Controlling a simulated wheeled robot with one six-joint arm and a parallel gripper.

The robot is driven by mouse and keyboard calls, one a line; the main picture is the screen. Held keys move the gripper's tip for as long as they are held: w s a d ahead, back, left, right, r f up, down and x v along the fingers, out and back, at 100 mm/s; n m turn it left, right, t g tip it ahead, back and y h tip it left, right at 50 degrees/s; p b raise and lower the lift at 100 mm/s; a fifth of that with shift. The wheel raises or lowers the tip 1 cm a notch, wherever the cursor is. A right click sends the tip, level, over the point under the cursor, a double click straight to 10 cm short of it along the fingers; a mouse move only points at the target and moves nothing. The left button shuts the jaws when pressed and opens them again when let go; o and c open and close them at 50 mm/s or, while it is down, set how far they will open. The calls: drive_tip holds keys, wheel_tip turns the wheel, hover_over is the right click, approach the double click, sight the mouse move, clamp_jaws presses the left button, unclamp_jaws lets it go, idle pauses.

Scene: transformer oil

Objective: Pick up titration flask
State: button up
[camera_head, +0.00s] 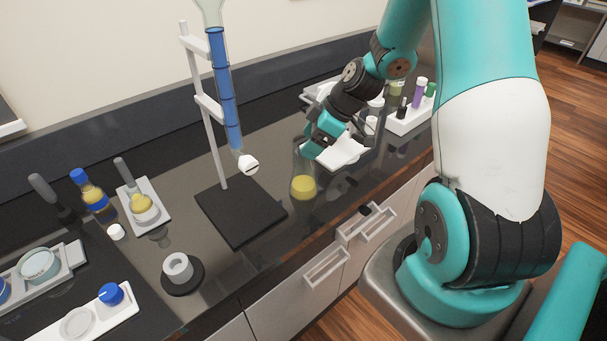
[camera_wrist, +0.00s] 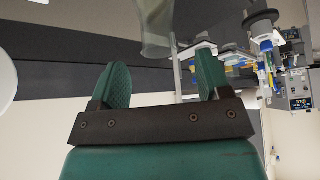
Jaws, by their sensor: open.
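The titration flask (camera_head: 303,186) is clear glass with yellow liquid in its bottom. It stands upright on the dark glossy bench, right of the burette stand's black base. My gripper (camera_head: 311,147) is at the height of the flask's upper part, just to its right in the head view. In the wrist view my gripper (camera_wrist: 162,74) has its two green fingers apart with nothing held between them. A translucent glass piece, apparently the flask (camera_wrist: 157,32), shows at the top, ahead of the gap between the fingertips. Whether a finger touches the glass cannot be told.
A burette (camera_head: 224,90) with blue liquid hangs on a white stand over a black base (camera_head: 240,214). A white rack (camera_head: 408,119) of bottles stands behind my arm. A yellow-filled flask on a white tray (camera_head: 127,204) and a blue-capped bottle (camera_head: 93,193) stand left.

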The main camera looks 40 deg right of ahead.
sight(299, 157)
drive_tip(key=shift+p+x, duration=1.3)
drive_tip(key=shift+x, duration=1.8)
drive_tip(key=shift+s+d+f, duration=0.1)
drive_tip(key=shift+s+d, duration=0.1)
clamp_jaws()
